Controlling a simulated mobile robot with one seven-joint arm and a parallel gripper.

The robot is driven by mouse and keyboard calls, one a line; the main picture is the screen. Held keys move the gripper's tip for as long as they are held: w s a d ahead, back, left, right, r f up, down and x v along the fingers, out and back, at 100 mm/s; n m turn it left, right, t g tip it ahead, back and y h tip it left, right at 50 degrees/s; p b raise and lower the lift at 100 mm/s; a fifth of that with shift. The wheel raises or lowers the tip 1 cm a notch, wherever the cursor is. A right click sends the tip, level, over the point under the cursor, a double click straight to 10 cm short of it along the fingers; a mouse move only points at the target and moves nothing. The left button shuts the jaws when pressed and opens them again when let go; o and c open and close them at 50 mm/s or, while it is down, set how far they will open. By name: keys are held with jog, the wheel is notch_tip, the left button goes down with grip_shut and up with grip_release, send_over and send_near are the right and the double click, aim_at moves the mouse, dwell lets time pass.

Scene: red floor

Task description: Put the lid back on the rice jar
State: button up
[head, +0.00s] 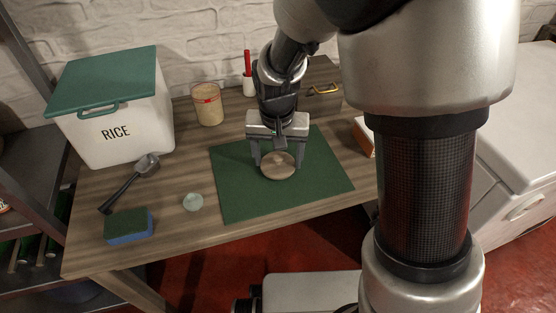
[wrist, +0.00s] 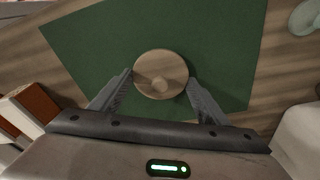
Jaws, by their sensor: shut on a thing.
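The lid (head: 278,172) is a round, light wooden disc with a small knob. It is over the green mat; whether it touches the mat is hard to tell. My gripper (head: 278,165) is shut on the lid, a finger on each side of its rim. In the wrist view the lid (wrist: 161,62) sits between the two fingertips (wrist: 160,77), knob facing the camera. The jar (head: 208,108) stands upright at the back of the table, left of my gripper. It has beige contents and a red band near its top, with no lid seen on it.
A white bin marked RICE (head: 125,125) with a green lid stands back left. A scoop (head: 130,182), a sponge (head: 129,225) and a small pale round thing (head: 193,202) lie at front left. A red-handled item in a white holder (head: 249,85) stands behind. The green mat (head: 240,195) is otherwise clear.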

aim_at(278, 156)
notch_tip(278, 156, up, 9)
jog(key=p, duration=0.2)
jog(key=shift+r+p, duration=0.1)
jog(key=shift+p, duration=0.3)
jog(key=w+a+r+n+p, duration=0.3)
jog(key=w+a+r+p, duration=0.6)
jog(key=w+a+p, duration=0.3)
jog(key=w+a+n+y+p, duration=0.1)
jog(key=w+a+n+p, duration=0.2)
jog(key=w+a+p, duration=0.5)
jog(key=shift+w+f+b, duration=0.15)
jog(key=shift+f+b, duration=1.55)
jog(key=shift+f, duration=1)
jog(key=shift+f+b, duration=0.2)
jog(key=shift+b, duration=0.2)
jog(key=o, duration=1.4)
jog(key=shift+c, duration=0.2)
